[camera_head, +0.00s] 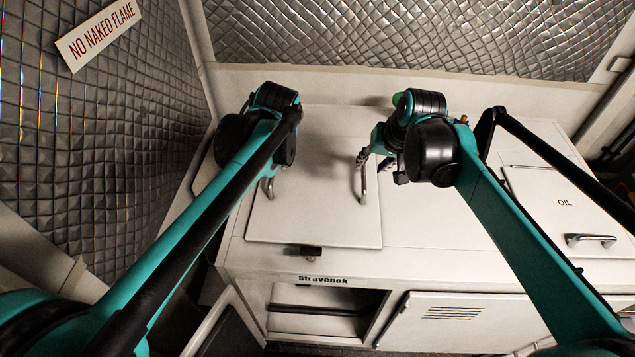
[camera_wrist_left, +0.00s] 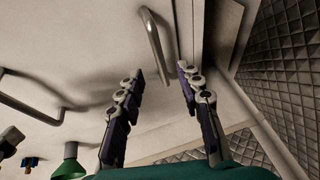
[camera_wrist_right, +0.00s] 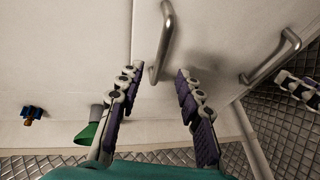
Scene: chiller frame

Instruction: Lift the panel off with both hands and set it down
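The panel (camera_head: 315,215) is a pale, roughly square plate lying flat on the white cabinet top, with two metal bar handles. The left handle (camera_head: 268,188) also shows in the left wrist view (camera_wrist_left: 154,45), just beyond the fingertips. The right handle (camera_head: 364,186) also shows in the right wrist view (camera_wrist_right: 163,45), just ahead of that gripper. My left gripper (camera_wrist_left: 158,75) is open and empty; my own arm mostly hides it in the head view. My right gripper (camera_head: 372,160) is open and empty above the panel, and it shows in its wrist view (camera_wrist_right: 157,73).
A black latch (camera_head: 303,250) sits at the panel's front edge. A green cone-shaped part (camera_wrist_right: 89,128) stands behind the panel. Quilted walls (camera_head: 100,150) bound the left and back.

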